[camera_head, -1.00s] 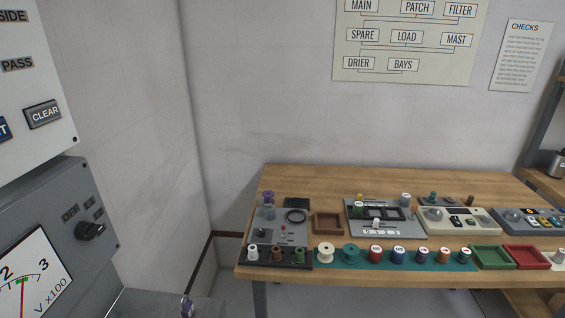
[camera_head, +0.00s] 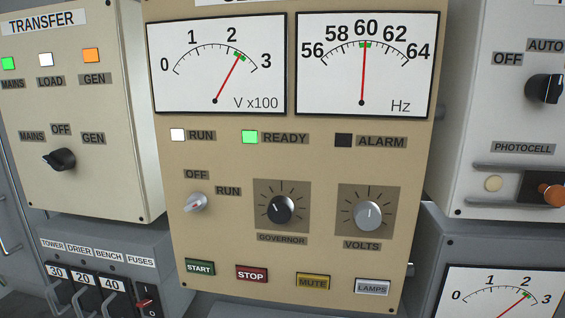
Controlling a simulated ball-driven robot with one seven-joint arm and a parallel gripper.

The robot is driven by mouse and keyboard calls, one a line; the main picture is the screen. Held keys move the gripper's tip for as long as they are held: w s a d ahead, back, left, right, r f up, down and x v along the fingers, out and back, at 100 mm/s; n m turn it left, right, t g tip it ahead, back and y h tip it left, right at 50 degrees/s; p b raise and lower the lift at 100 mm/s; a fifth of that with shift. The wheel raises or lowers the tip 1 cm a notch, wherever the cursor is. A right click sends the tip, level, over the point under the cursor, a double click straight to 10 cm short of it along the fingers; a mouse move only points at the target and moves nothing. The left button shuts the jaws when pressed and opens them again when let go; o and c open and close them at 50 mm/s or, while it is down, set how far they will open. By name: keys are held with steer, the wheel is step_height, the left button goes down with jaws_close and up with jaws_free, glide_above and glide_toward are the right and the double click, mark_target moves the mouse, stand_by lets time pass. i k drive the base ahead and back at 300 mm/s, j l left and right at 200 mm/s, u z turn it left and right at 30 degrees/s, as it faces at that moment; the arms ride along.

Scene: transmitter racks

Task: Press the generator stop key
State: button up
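The generator panel is a tan box (camera_head: 230,230) filling the middle of the head view. The stop key (camera_head: 251,274) is a red key marked STOP in its bottom row. The green START key (camera_head: 200,267) is just left of it and the yellow MUTE key (camera_head: 313,282) is to its right. The white RUN lamp and green READY lamp (camera_head: 250,137) are lit, and the ALARM lamp (camera_head: 343,140) is dark. The needles read a little above 2 on V x100 and about 60 Hz. My gripper is not in view.
The OFF/RUN switch (camera_head: 196,203), GOVERNOR knob (camera_head: 279,209) and VOLTS knob (camera_head: 369,214) stick out above the keys. The TRANSFER box (camera_head: 100,180) is at the left, with fuse switches (camera_head: 95,296) below. A PHOTOCELL panel (camera_head: 500,120) is at the right.

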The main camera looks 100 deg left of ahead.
mark_target(245, 274)
steer(key=k+l+u, duration=0.25)
steer(key=u, duration=0.15)
steer(key=k+l+u, duration=0.1)
steer(key=k+u, duration=0.3)
steer(key=u, duration=1.05)
steer(key=i+l, duration=0.05)
